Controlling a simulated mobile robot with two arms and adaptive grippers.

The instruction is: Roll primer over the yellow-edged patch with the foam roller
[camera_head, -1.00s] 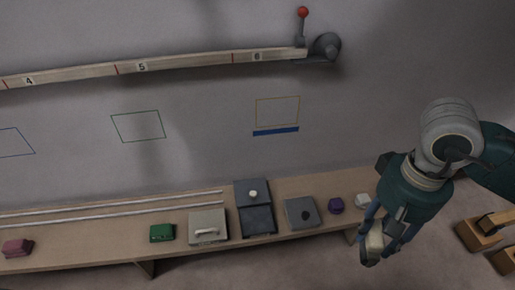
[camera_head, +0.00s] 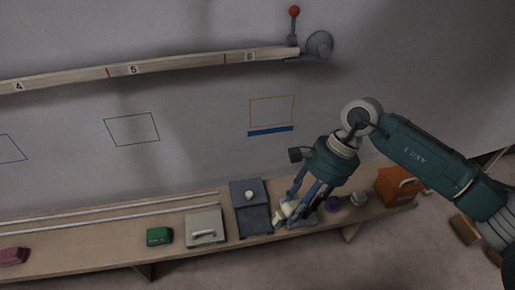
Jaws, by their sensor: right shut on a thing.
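The yellow-edged patch (camera_head: 271,113) is a thin outlined rectangle on the grey wall, with a blue strip (camera_head: 271,131) along its lower edge. My right gripper (camera_head: 286,213) is low over the bench, below the patch and apart from the wall. It is shut on a small cream-coloured thing (camera_head: 281,212), which looks like the foam roller; the fingers hide part of it. Just left of it is a dark grey tray (camera_head: 255,221) with a raised back part and a pale round knob. My left gripper is out of view.
The bench (camera_head: 110,252) also holds a lidded light box (camera_head: 205,229), a green block (camera_head: 159,236), a pink block (camera_head: 13,256), purple (camera_head: 332,203) and white (camera_head: 358,198) pieces and an orange box (camera_head: 392,186). A numbered rail (camera_head: 180,66) crosses the wall above.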

